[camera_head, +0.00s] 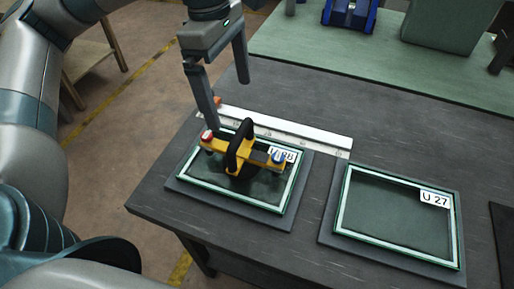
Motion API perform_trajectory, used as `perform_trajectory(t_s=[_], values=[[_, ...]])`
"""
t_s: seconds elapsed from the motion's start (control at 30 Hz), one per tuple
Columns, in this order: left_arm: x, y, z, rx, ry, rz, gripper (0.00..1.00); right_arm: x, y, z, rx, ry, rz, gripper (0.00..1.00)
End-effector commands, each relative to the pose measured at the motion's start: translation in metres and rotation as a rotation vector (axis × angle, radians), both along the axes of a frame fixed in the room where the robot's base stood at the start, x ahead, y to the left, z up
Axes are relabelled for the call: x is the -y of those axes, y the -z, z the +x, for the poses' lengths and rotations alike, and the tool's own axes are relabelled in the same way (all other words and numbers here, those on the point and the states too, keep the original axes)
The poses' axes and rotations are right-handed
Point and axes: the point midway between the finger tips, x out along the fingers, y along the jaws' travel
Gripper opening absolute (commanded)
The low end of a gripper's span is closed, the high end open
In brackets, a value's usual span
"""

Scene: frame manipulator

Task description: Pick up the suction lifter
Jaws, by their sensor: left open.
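The suction lifter (265,157) has a yellow body, a black arched handle, and a red and a blue part at its ends. It sits on the left glass frame (236,194), partly covering that frame's label. My left gripper (228,106) is open above and behind the lifter. One finger reaches down near the lifter's red end, and the other is higher and to the right. The handle is not between the fingers. I cannot tell if the lower finger touches anything. My right gripper is not in view.
A second glass frame labelled U 27 (390,215) lies on a dark pad to the right. A white ruler strip (300,136) lies behind the left frame. A green-topped table (370,60) stands at the back with a blue object (350,14).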

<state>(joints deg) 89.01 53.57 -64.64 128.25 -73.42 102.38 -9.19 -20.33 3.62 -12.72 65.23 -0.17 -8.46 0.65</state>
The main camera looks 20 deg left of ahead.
Motion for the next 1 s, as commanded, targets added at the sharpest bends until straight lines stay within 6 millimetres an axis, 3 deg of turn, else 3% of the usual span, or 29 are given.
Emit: perform_trajectory(t_s=[0.47,0.67,1.0], values=[[-0.001,0.006,0.000,0.000,0.000,0.006,1.00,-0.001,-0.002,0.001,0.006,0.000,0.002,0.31],[0.002,0.030,-0.001,-0.003,0.000,0.007,1.00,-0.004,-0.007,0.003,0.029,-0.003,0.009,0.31],[0.009,0.089,-0.001,-0.003,0.000,0.005,1.00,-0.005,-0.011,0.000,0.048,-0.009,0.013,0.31]])
